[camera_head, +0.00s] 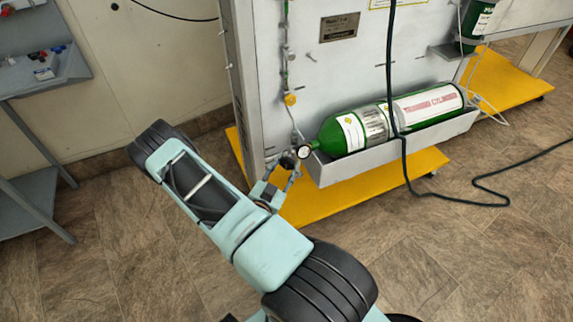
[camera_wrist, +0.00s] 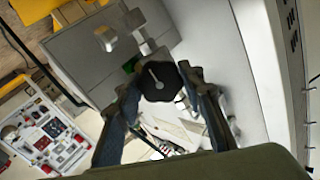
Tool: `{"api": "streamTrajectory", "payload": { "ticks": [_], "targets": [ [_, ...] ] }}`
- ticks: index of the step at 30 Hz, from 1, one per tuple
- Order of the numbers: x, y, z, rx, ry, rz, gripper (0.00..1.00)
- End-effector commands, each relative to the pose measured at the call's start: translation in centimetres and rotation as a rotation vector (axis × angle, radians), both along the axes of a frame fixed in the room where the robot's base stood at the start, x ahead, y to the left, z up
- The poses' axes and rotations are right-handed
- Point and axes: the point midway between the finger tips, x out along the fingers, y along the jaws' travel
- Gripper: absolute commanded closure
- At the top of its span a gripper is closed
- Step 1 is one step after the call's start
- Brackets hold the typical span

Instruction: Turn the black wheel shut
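The black wheel (camera_wrist: 160,80) is a dark lobed knob with a pale pointer-like mark on its face. It sits between the two fingers of my gripper (camera_wrist: 160,84) in the wrist view. The fingers flank it closely, left and right; whether they press on its rim cannot be told. In the head view my gripper (camera_head: 285,178) reaches to the valve end of the lying green cylinder (camera_head: 340,135), beside a small round gauge (camera_head: 304,152). The wheel is small and dark there, partly hidden by the fingers.
The cylinder lies in a grey tray (camera_head: 400,152) on the upright panel (camera_head: 335,70), above a yellow base (camera_head: 350,190). A dark hose (camera_head: 403,160) hangs in front of the cylinder. A grey bench (camera_head: 40,75) stands at the left.

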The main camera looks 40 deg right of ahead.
Motion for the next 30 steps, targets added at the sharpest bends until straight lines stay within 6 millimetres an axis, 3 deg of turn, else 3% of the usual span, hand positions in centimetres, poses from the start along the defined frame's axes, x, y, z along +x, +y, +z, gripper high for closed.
{"api": "streamTrajectory", "payload": {
  "ticks": [5,17,30],
  "targets": [
    [0.00,0.02,-0.01,0.000,0.000,0.000,0.88],
    [0.07,0.08,0.01,0.037,-0.068,0.003,0.89],
    [0.04,0.09,0.06,0.209,-0.386,0.004,0.89]
  ]
}}
